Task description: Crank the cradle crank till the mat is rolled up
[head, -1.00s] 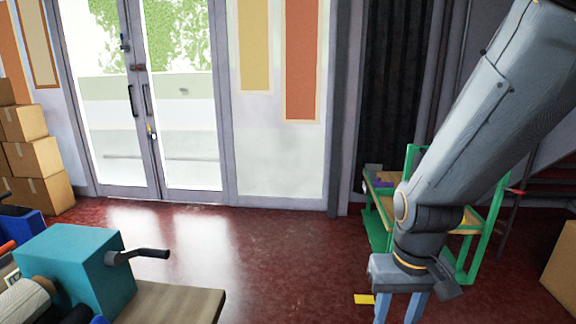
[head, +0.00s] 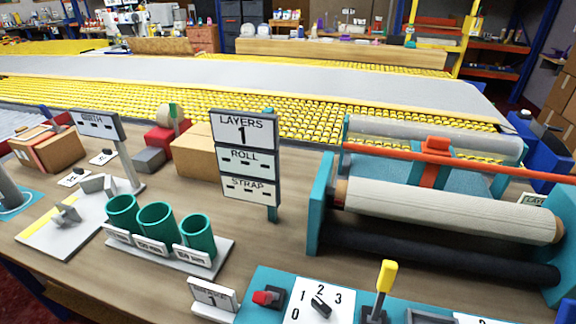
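The teal cradle (head: 318,218) stands at the right of the bench in the head view. A cream roll (head: 450,212) lies across it, with a brown core end showing at its left. A black roller (head: 440,247) lies below, and a grey roller (head: 435,137) lies behind. An orange bar (head: 480,167) crosses above. I cannot tell how much mat is on the roll. The cradle crank is not in view. My gripper is not in view.
A sign (head: 245,157) reads LAYERS 1, with dashes under ROLL and STRAP. In front are a teal panel with a dial (head: 320,305) and a yellow-topped lever (head: 385,277). Green cups (head: 157,227) stand left. A yellow-roller conveyor (head: 300,122) runs behind.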

